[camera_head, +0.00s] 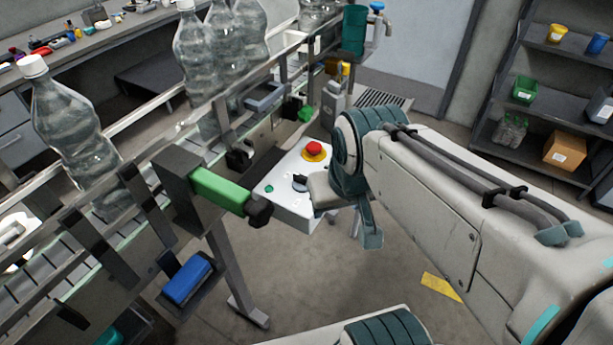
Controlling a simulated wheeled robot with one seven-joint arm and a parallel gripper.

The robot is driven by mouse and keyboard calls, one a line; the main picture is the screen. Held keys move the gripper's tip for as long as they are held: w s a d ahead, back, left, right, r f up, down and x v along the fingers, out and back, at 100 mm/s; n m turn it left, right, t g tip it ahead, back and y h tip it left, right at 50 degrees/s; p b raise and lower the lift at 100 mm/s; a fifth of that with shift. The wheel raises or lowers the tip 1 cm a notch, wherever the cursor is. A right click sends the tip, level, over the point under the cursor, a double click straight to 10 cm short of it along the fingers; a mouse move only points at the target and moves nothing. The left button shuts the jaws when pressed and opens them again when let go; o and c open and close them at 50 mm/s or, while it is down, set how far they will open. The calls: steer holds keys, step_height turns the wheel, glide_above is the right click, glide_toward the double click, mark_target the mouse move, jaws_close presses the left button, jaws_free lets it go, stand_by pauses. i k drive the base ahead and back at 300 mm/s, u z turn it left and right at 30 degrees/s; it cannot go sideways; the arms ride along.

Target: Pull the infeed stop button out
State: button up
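A red mushroom button (314,148) on a yellow ring sits at the upper part of a white control box (285,206) beside the conveyor. It is the only red stop button I see; whether it is pressed in or out cannot be told. My gripper (312,187) is at the end of my arm, over the right side of the box, lower in the picture than the red button and apart from it. The wrist partly hides it, and its finger opening cannot be made out. A small green button (269,188) is at the box's left.
The conveyor (130,150) with clear bottles (75,125) runs along the left. A green-sleeved clamp with a black knob (259,211) juts out close to the box. Shelves (540,90) stand at the right. Floor below the box is largely clear.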

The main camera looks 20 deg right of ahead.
mark_target(313, 148)
steer(key=z, duration=1.6)
steer(key=k, duration=0.7)
steer(key=u, duration=0.75)
steer(key=i, duration=1)
